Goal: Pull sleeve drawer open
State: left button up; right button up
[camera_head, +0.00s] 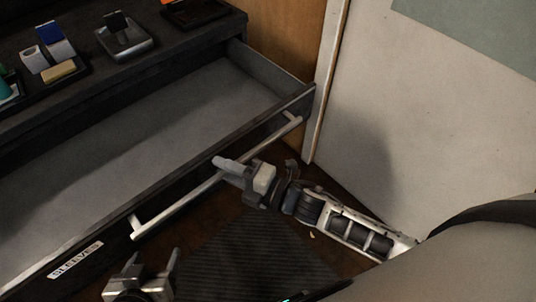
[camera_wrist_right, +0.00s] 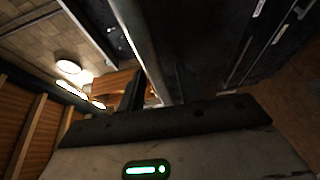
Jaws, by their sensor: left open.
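The sleeve drawer (camera_head: 165,130) stands well open in the head view, with its grey interior empty where visible. Its front bears a white SLEEVES label (camera_head: 75,260) and a long metal bar handle (camera_head: 180,208). My right gripper (camera_head: 236,168) is at the middle of this handle, one finger overlapping the bar. In the right wrist view the bar (camera_wrist_right: 140,40) runs between the dark fingers (camera_wrist_right: 157,92); whether they press on it I cannot tell. My left gripper (camera_head: 150,264) is open and empty, low in the picture, below the drawer front and apart from the handle.
The dark cabinet top (camera_head: 85,75) behind the drawer holds a grey tray device (camera_head: 123,38), blue and white items (camera_head: 52,42) and a yellowish block (camera_head: 58,72). A pale wall panel (camera_head: 430,110) stands right. A dark ribbed mat (camera_head: 255,262) lies on the floor below the handle.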

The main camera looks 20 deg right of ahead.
jog(key=b+v, duration=0.1)
jog(key=v, duration=1.5)
jog(key=shift+b, duration=0.35)
notch_tip(320, 180, down, 7)
jog(key=a+m+g+h, duration=0.2)
jog(key=m+h, duration=0.7)
jog(key=m, duration=1.5)
jog(key=shift+w+g, duration=0.4)
